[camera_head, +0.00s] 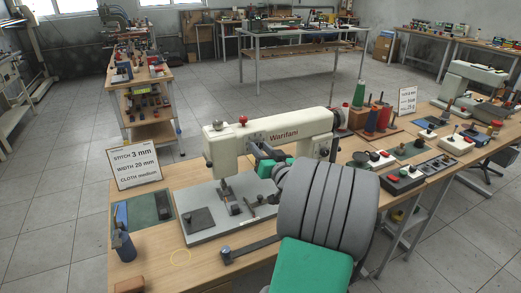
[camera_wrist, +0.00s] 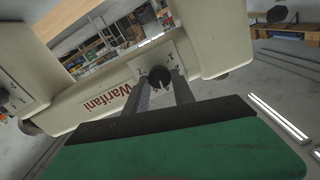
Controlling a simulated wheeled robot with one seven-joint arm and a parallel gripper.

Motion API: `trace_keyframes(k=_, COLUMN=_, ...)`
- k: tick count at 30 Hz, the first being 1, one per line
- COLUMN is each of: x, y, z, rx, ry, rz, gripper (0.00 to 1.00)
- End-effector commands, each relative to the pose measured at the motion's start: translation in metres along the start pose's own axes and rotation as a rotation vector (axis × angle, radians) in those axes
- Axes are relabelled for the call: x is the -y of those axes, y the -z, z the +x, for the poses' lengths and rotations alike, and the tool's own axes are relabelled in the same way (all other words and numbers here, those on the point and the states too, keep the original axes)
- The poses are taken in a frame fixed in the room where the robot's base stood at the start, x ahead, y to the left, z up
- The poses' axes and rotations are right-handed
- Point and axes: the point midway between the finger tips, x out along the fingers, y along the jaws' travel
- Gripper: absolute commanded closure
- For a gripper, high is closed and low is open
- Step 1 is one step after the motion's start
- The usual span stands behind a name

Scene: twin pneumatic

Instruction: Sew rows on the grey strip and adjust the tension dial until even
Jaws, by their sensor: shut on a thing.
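The cream sewing machine marked Warifani (camera_head: 285,133) stands on a wooden bench, and its body fills much of the wrist view (camera_wrist: 110,95). Its tension dial (camera_wrist: 160,77) is a black knob with a white pointer on a pale, marked plate. My gripper (camera_wrist: 163,84) has one finger on each side of the knob and is shut on it. In the head view my gripper (camera_head: 264,154) is against the machine's front, and the dial is hidden. A dark grey square piece (camera_head: 198,221) lies on the machine's grey base plate (camera_head: 218,236). I cannot tell whether it is the grey strip.
A card (camera_head: 134,170) reads stitch 3 mm, width 20 mm, cloth medium. A dark lever (camera_head: 250,249) lies along the bench's front. Thread cones (camera_head: 359,96) and small button boxes (camera_head: 402,179) stand right of the machine. My arm covers the bench's front middle.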

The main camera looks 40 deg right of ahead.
Motion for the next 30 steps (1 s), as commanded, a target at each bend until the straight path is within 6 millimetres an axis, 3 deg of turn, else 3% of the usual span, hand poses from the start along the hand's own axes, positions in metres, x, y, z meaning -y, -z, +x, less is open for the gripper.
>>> trace_keyframes(k=18, x=-0.0014, y=0.0001, z=-0.0001, rx=0.0, ry=0.0, rz=0.448, gripper=1.0)
trace_keyframes(k=30, x=-0.0015, y=-0.0007, z=0.0, rx=0.001, ry=0.0, rz=0.549, gripper=1.0)
